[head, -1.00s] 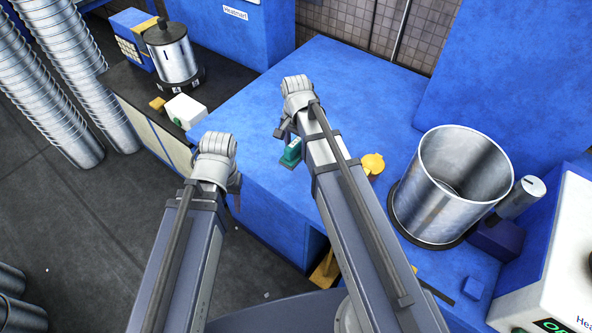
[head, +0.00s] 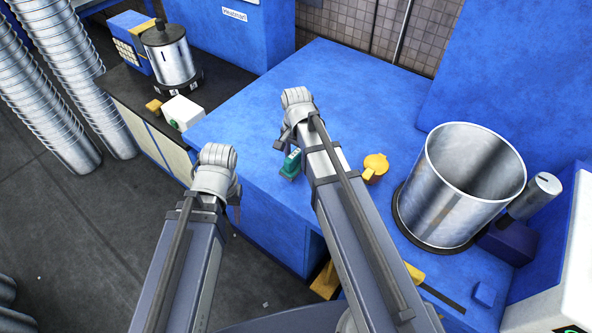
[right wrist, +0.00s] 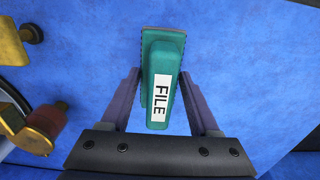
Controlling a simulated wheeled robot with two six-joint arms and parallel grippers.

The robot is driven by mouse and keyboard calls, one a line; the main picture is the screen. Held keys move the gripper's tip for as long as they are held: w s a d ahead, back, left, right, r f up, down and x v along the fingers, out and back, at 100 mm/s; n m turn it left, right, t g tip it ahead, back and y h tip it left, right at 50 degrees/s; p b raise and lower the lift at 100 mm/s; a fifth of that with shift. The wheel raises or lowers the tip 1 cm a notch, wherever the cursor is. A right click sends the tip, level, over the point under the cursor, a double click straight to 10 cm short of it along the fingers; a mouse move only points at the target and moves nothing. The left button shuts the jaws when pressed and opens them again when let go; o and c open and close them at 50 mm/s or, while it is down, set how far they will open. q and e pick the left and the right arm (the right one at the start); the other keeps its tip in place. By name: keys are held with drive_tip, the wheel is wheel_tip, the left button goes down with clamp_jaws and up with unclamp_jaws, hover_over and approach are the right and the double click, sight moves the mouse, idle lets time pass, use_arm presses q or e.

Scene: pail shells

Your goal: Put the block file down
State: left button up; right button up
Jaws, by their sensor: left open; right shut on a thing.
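The block file is a teal-green block with a white label reading FILE, seen in the right wrist view (right wrist: 159,65) and in the head view (head: 290,165). My right gripper (right wrist: 160,88) is shut on it, with a finger on each side. In the head view my right gripper (head: 284,143) and the file are over the blue bench top (head: 255,120). I cannot tell whether the file touches the bench. My left gripper (head: 236,204) is open and empty, left of the bench's front edge; its fingers are mostly hidden behind its wrist.
A large steel pail shell (head: 462,185) stands at the right of the bench. A yellow knob-like part (head: 375,166) is just right of the file. A dark side counter (head: 125,85) carries a steel pot (head: 168,55) and a white box (head: 182,111). The bench behind the file is clear.

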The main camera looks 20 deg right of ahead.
sight(296, 154)
wheel_tip(296, 154, down, 5)
drive_tip(key=b, duration=0.4)
drive_tip(key=shift+r, duration=0.3)
drive_tip(key=shift+c, duration=0.6)
drive_tip(key=o, duration=1.4)
drive_tip(key=shift+o, duration=0.2)
drive_tip(key=shift+f+b, duration=0.25)
drive_tip(key=shift+b, duration=0.05)
drive_tip(key=r+p, duration=0.8)
drive_tip(key=shift+s, duration=0.25)
drive_tip(key=s+a+n+h, duration=0.1)
drive_tip(key=s+a+n, duration=0.9)
drive_tip(key=s+n, duration=0.3)
drive_tip(key=shift+s+n, duration=0.3)
drive_tip(key=shift+n, duration=0.3)
